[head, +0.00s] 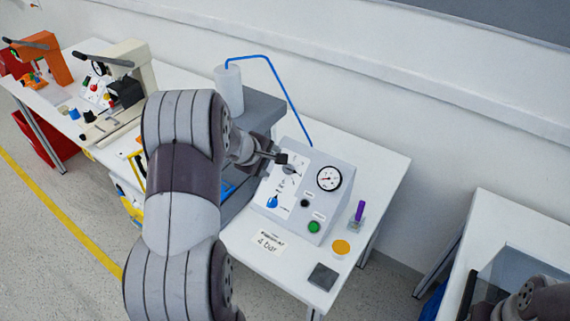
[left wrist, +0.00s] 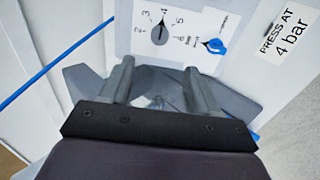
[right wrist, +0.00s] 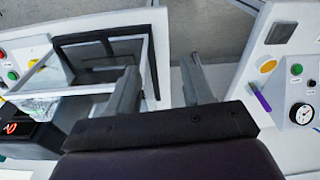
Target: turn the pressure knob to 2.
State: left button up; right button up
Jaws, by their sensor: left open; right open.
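The pressure knob (left wrist: 159,34) is a small grey dial on the white plate of the control box (head: 318,200). Numbers from 2 to 6 ring it, and its pointer appears to face 4. In the head view my left gripper (head: 280,158) is at the upper part of that plate and partly covers the knob. In the left wrist view its fingers (left wrist: 158,85) are spread, empty and apart from the knob. My right gripper (right wrist: 162,82) is open and empty, away from the control box.
A blue selector (left wrist: 215,46) sits beside the knob. The box carries a round gauge (head: 328,178) and a green button (head: 314,227). A purple-handled item (head: 358,213), a yellow disc (head: 341,247) and a "4 bar" card (head: 268,243) are on the table. A blue hose (head: 285,90) runs behind.

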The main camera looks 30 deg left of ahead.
aim_at(287, 168)
pick_arm(q)
jog(key=p+x, duration=0.1)
jog(key=x, duration=1.1)
jog(key=shift+d+r, duration=0.1)
jog(key=shift+d, duration=0.05)
jog(key=c, duration=1)
